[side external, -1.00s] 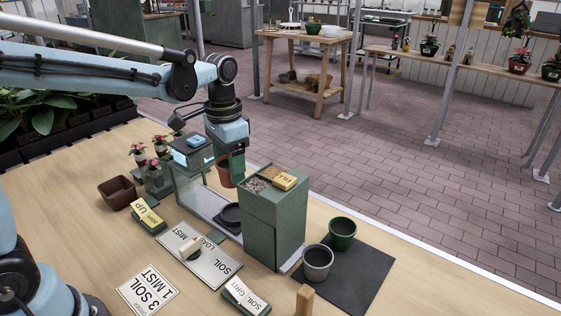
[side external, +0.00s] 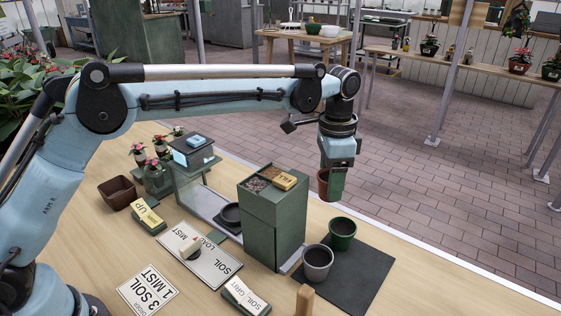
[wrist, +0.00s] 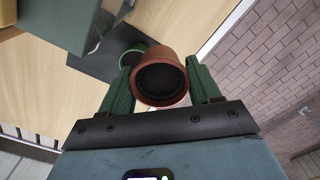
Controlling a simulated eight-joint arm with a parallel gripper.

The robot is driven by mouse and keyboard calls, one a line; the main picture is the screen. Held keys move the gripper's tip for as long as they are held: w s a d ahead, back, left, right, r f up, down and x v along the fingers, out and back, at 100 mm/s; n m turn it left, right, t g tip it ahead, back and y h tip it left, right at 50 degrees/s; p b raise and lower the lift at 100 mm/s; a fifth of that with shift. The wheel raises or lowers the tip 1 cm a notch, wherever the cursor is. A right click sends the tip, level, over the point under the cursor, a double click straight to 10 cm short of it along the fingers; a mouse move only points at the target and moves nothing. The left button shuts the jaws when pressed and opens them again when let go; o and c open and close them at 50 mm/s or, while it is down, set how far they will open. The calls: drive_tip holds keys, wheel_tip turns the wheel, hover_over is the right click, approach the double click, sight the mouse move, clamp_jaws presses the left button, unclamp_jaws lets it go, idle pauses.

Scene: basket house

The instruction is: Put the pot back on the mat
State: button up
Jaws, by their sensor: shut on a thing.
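My gripper (wrist: 160,88) is shut on a terracotta pot (wrist: 159,62) with dark contents or a dark inside. In the side external view the pot (side external: 323,184) hangs upright under my gripper (side external: 331,180), in the air above the table's far side. The dark mat (side external: 350,285) lies on the table, nearer the camera, to the right of the green box. A green pot (side external: 342,230) and a grey-white pot (side external: 318,260) stand on it. In the wrist view part of the mat (wrist: 95,62) and the green pot's rim (wrist: 124,57) show behind the held pot.
A wooden post (side external: 304,300) stands at the mat's near edge. The mat's right part is bare. The table's far edge runs close by.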

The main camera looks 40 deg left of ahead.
drive_tip(key=s+d+f, duration=0.1)
drive_tip(key=s+d, duration=0.2)
drive_tip(key=d, duration=0.3)
drive_tip(key=s+d+f, duration=0.1)
drive_tip(key=s+d, duration=0.3)
drive_tip(key=d, duration=0.3)
drive_tip(key=shift+w+f, duration=0.15)
drive_tip(key=shift+f, duration=1.65)
drive_tip(key=shift+w+f, duration=0.1)
drive_tip(key=shift+f, duration=1.7)
drive_tip(key=shift+f, duration=0.2)
drive_tip(key=o, duration=1.2)
drive_tip(key=shift+o, duration=0.8)
drive_tip(key=shift+r, duration=2.55)
drive_tip(key=shift+r, duration=0.1)
